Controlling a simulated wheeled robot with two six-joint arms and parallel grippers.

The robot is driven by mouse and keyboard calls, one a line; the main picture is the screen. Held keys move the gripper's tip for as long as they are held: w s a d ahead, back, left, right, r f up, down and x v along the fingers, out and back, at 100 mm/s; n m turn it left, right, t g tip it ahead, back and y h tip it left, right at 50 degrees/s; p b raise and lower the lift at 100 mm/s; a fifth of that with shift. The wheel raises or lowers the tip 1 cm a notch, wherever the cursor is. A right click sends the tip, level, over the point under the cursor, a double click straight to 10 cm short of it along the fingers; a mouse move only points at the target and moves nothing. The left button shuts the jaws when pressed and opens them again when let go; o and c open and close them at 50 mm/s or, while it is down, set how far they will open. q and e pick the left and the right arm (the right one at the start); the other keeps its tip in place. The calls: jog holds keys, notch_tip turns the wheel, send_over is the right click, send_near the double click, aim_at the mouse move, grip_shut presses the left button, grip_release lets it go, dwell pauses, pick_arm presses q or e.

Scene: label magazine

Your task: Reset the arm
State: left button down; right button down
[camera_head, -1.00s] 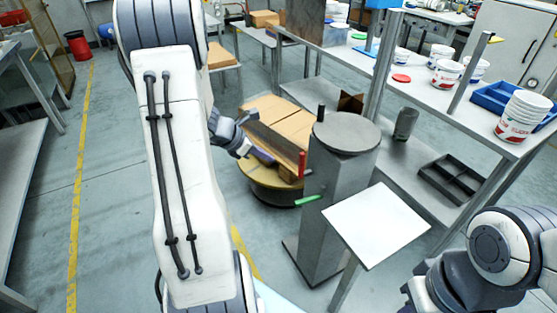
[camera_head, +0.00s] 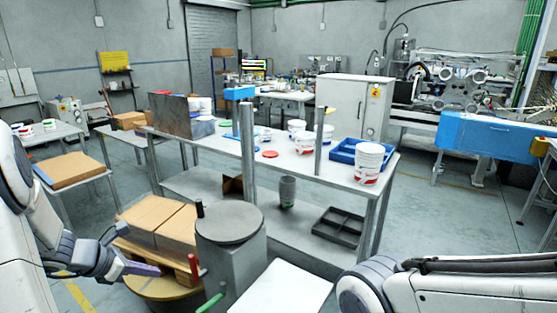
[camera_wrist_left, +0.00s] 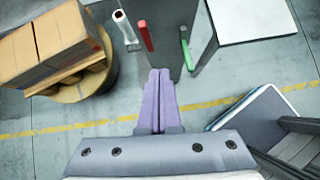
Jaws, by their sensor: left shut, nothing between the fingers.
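My left gripper (camera_head: 154,269) is at the lower left of the head view, its purple fingers shut and empty. It is in front of the pallet with cardboard boxes and left of the grey pedestal. In the left wrist view the two purple fingers (camera_wrist_left: 159,76) lie side by side over the grey floor, touching nothing. My right arm (camera_head: 440,288) shows at the lower right of the head view; its gripper is not in view.
A grey pedestal (camera_head: 229,224) with a red lever (camera_head: 193,268) and a green lever (camera_head: 210,303) stands close to the left gripper. Boxes (camera_head: 170,223) lie on a pallet. A white panel (camera_head: 274,290) is low in the middle. A bench (camera_head: 225,140) holds tubs behind.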

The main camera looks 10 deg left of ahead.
pick_arm(q)
jog(key=s+d+r+m+g, duration=0.2)
jog(key=d+m, duration=0.4)
jog(key=d, duration=0.2)
jog(key=s+d+r+m+g+h+p, duration=0.1)
jog(key=s+d+r+m+g, duration=0.15)
jog(key=d+m, duration=0.5)
jog(key=s+d+r+m+g, duration=0.1)
jog(key=s+d+m+g, duration=0.2)
jog(key=d, duration=0.7)
jog(key=s+d+r+m+y+p, duration=0.1)
jog(key=s+d+m+y, duration=0.1)
jog(key=s+m, duration=0.5)
jog(key=s+d+r+m+y, duration=0.1)
jog(key=s+d+m, duration=0.3)
jog(key=s+m, duration=0.4)
jog(key=m+y, duration=0.1)
jog(key=m, duration=0.4)
jog(key=shift+d+r+p, duration=0.25)
jog(key=shift+p, duration=0.1)
jog(key=shift+t, duration=0.25)
